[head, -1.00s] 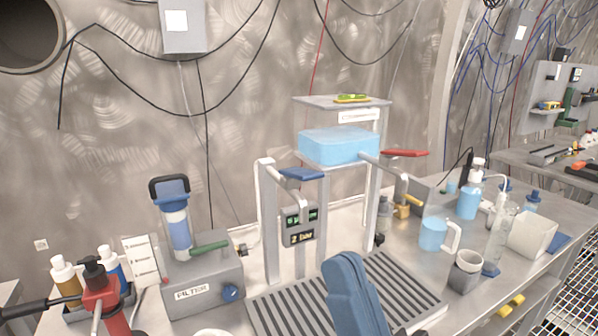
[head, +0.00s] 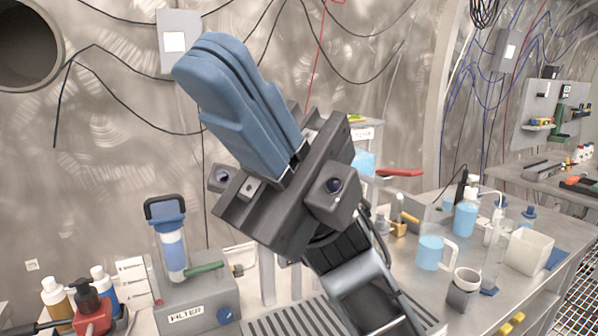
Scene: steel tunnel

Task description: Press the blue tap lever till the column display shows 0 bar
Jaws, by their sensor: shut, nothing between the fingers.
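My gripper (head: 240,105) rises across the middle of the head view, its blue fingers shut together and pointing up and to the left. Nothing is between them. It stands in front of the tap column, so the blue tap lever and the column display are hidden now. The red lever (head: 400,172) shows to the right of my gripper. A small part of the blue water tank (head: 364,162) shows behind my gripper. I cannot tell whether my gripper touches anything behind it.
The filter unit (head: 190,312) with its green handle (head: 204,269) stands left of the column. A slatted drain tray (head: 285,322) lies below. To the right are a jug of blue liquid (head: 430,252), a grey cup (head: 463,288), a blue bottle (head: 465,215) and a white container (head: 530,250).

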